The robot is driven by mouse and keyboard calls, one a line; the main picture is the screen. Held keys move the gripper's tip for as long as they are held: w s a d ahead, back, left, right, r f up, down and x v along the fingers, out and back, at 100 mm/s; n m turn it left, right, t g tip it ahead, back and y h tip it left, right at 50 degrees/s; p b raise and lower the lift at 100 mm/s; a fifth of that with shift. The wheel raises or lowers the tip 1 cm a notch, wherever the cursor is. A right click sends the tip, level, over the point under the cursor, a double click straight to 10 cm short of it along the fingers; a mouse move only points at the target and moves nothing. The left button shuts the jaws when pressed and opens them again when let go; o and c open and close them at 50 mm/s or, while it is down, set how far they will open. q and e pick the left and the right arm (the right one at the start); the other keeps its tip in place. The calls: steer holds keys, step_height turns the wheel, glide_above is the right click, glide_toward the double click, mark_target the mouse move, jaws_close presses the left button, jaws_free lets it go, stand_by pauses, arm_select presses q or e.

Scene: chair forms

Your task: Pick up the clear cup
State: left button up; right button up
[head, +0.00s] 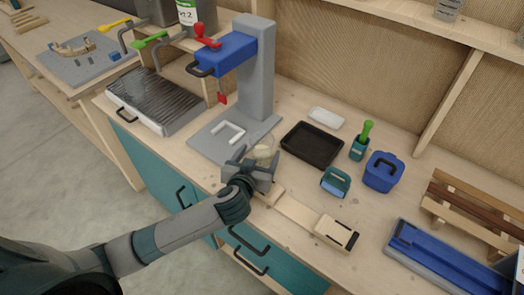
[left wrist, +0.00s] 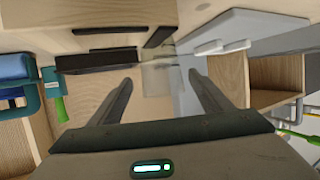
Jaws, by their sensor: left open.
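The clear cup (head: 263,152) stands on the wooden worktop, just right of the grey base of the press-like stand. It is see-through and partly hidden by my left gripper (head: 257,162) in the head view. In the left wrist view the clear cup (left wrist: 158,76) shows faintly, ahead of and between the tips of my left gripper (left wrist: 160,80). The left fingers are spread apart, with one on each side of the cup's line. I cannot tell whether either finger touches it. My right gripper is not in view.
The grey stand (head: 255,75) with a blue head rises behind the cup. A black tray (head: 312,146) lies to its right. Teal drawers lie below the front edge.

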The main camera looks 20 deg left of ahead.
mark_target(264, 144)
arm_select(q)
steer(key=shift+w+a+f+p, duration=0.1)
steer(key=shift+w+p, duration=0.3)
steer(key=shift+w, duration=0.1)
steer(key=x, duration=0.1)
steer(key=p+x, duration=0.1)
steer(key=x, duration=0.1)
steer(key=shift+w+f+p, duration=0.1)
steer(key=shift+f+p, duration=0.2)
steer(key=shift+f, duration=0.05)
steer(key=shift+w+f, duration=0.25)
steer(key=shift+w, duration=0.05)
steer(key=c, duration=0.9)
